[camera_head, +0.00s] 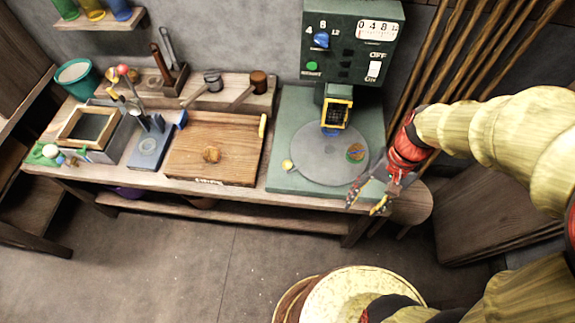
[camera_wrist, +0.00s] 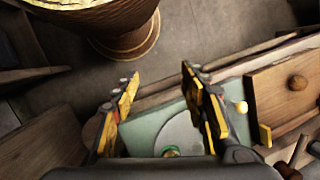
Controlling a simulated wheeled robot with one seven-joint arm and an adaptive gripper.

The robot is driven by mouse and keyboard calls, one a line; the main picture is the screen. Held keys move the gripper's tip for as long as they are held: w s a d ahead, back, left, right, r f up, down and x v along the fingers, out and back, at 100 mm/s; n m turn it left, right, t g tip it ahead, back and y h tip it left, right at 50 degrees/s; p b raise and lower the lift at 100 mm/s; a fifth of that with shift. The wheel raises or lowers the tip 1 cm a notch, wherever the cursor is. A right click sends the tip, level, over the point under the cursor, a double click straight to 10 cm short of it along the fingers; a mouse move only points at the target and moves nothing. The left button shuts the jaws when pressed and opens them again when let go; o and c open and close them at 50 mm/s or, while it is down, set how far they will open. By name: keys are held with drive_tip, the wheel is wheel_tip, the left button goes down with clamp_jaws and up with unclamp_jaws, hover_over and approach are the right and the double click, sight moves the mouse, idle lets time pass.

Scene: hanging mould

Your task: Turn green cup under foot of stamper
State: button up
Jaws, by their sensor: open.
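The stamper is a dark green machine (camera_head: 345,50). Its yellow-framed foot (camera_head: 337,113) hangs over the back of a round grey turntable (camera_head: 320,170), which also shows in the wrist view (camera_wrist: 180,135). A small blue piece (camera_head: 331,131) sits just below the foot. A small round green and orange piece, seemingly the green cup (camera_head: 356,153), sits on the turntable's right side. A green piece (camera_wrist: 170,151) shows partly hidden at the bottom of the wrist view. My gripper (camera_head: 364,205) is open and empty at the front right of the turntable; its fingers (camera_wrist: 160,78) are spread apart.
A pale yellow knob (camera_head: 288,165) is at the turntable's left edge. A wooden board (camera_head: 215,145) lies left of the stamper's green base (camera_head: 285,115). Tools and a framed box (camera_head: 88,127) stand farther left. A round stool-like thing (camera_head: 345,300) stands on the floor in front.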

drive_tip(key=a+f+m+g+y, duration=0.3)
drive_tip(key=a+f+m+y, duration=0.25)
drive_tip(key=f, duration=0.45)
drive_tip(key=m+t+y+b, duration=0.2)
drive_tip(key=m+t+y, duration=0.7)
drive_tip(key=m, duration=0.5)
approach(287, 165)
drive_tip(key=a+f, duration=0.1)
drive_tip(key=w+a+f, duration=0.1)
drive_tip(key=shift+a+f+n, duration=0.15)
drive_tip(key=shift+f+n, duration=0.1)
drive_tip(key=shift+f, duration=0.05)
drive_tip(key=shift+w+r+t, duration=0.1)
drive_tip(key=shift+r+t, duration=0.25)
drive_tip(key=shift+t, duration=0.05)
drive_tip(key=shift+b+x, duration=0.5)
drive_tip(key=shift+x, duration=3.35)
drive_tip(key=c, duration=0.3)
drive_tip(key=c, duration=0.8)
clamp_jaws()
